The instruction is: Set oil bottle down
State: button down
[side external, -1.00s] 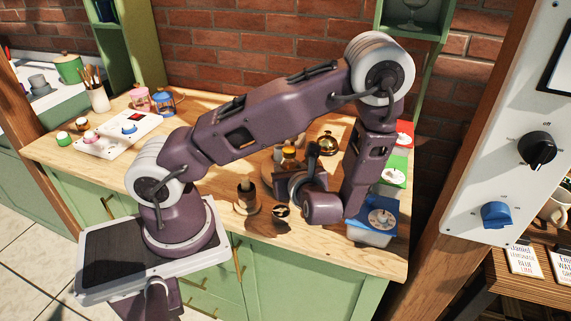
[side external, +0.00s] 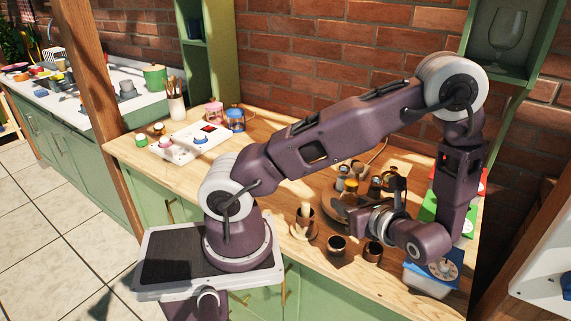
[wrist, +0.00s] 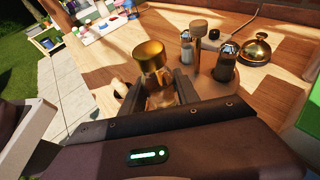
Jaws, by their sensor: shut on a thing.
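The oil bottle, a glass bottle with a gold cap (wrist: 150,52), stands between my two fingers in the wrist view. My gripper (wrist: 160,96) is shut on it, one dark finger at each side of the glass. The bottle is about upright, at the left edge of a round wooden tray (wrist: 208,92). Its base is hidden behind my gripper, so I cannot tell whether it touches the tray. In the side view my gripper (side external: 350,208) is at the tray, low over the table, and its fingers are partly hidden among the things there.
On the tray stand a salt shaker (wrist: 186,48), a wood-topped mill (wrist: 198,42) and a dark shaker (wrist: 225,62), close to my right finger. A brass bell (wrist: 257,48) is behind. Two dark cups (side external: 337,246) (side external: 373,250) and a utensil pot (side external: 304,216) stand nearby.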

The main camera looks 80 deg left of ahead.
jog(key=s+a+r+n+g+h, duration=0.1)
jog(key=s+a+n+g, duration=0.25)
jog(key=a, duration=0.45)
jog(key=s+a+r+n+g+h, duration=0.25)
jog(key=s+a, duration=0.25)
jog(key=a, duration=0.3)
jog(key=shift+g+y, duration=0.25)
jog(key=shift+g, duration=0.15)
jog(key=f, duration=0.7)
jog(key=s+a+f, duration=0.1)
jog(key=f, duration=0.2)
jog(key=shift+f, duration=0.25)
jog(key=shift+f, duration=0.15)
jog(key=c, duration=0.9)
grip_release()
